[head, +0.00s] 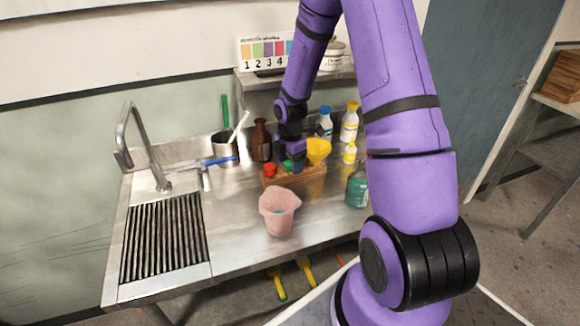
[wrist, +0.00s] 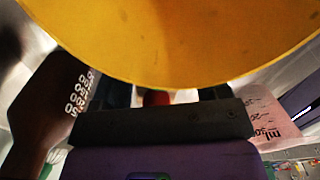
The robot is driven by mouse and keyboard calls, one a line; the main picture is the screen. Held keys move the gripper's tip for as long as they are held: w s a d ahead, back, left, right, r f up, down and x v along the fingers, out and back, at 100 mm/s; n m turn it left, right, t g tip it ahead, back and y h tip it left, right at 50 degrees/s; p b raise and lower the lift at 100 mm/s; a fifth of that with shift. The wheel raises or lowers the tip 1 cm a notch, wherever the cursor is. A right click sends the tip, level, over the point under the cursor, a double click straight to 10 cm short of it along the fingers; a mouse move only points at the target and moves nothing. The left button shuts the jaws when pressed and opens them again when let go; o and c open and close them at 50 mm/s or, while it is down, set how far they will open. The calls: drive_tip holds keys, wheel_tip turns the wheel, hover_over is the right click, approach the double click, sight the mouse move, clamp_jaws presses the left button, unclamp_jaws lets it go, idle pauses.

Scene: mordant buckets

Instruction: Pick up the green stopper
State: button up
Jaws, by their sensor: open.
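The green stopper (head: 288,165) shows as a small green spot at the wooden rack (head: 298,179) on the steel counter in the head view. My gripper (head: 293,160) points down right over it, its fingertips partly hidden there. In the wrist view my gripper (wrist: 165,97) is open, with a dark finger on each side. A red stopper (wrist: 155,98) shows in the gap between them, beyond. I cannot make out the green stopper in the wrist view. In the head view the red stopper (head: 269,170) sits left of the green one.
A yellow funnel (head: 318,151) stands close right of my gripper and fills the top of the wrist view (wrist: 180,40). A brown bottle (head: 261,142) stands behind left.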

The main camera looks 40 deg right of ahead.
drive_tip(key=shift+f, duration=0.1)
drive_tip(key=c, duration=1)
